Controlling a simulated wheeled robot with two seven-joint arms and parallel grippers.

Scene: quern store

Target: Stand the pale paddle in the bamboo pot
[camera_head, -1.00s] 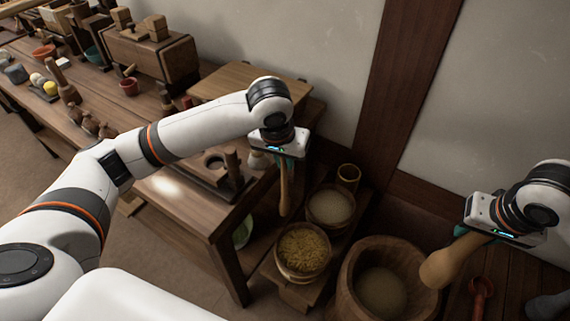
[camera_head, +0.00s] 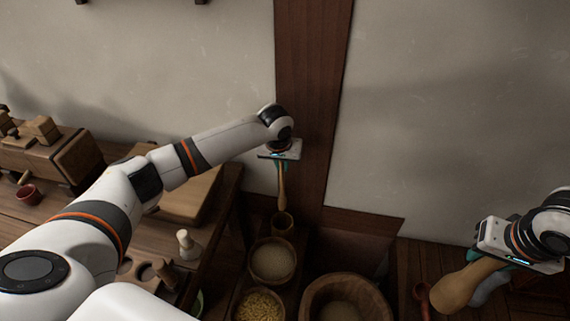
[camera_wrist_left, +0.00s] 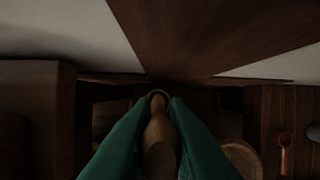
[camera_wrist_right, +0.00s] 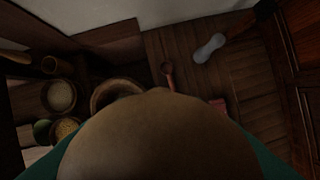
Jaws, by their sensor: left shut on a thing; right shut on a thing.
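The pale paddle (camera_head: 282,190) hangs upright below my left gripper (camera_head: 281,166), which is shut on it. The bamboo pot (camera_head: 283,224) stands directly below; the paddle's lower end reaches its mouth in the head view. I cannot tell whether the tip is inside or just above or behind the rim. In the left wrist view the paddle (camera_wrist_left: 160,150) runs between the green fingers and hides most of what lies under it. My right gripper (camera_head: 503,257) is shut on a large tan wooden club-like piece (camera_head: 465,287), held at the far right. The pot also shows in the right wrist view (camera_wrist_right: 49,65).
A bowl of pale grain (camera_head: 272,260) and a bowl of yellow grain (camera_head: 259,306) stand in front of the pot. A large wooden mortar (camera_head: 346,294) is at their right. A red ladle (camera_wrist_right: 167,72) lies on the floorboards. A workbench (camera_head: 145,237) is at left, the wall behind.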

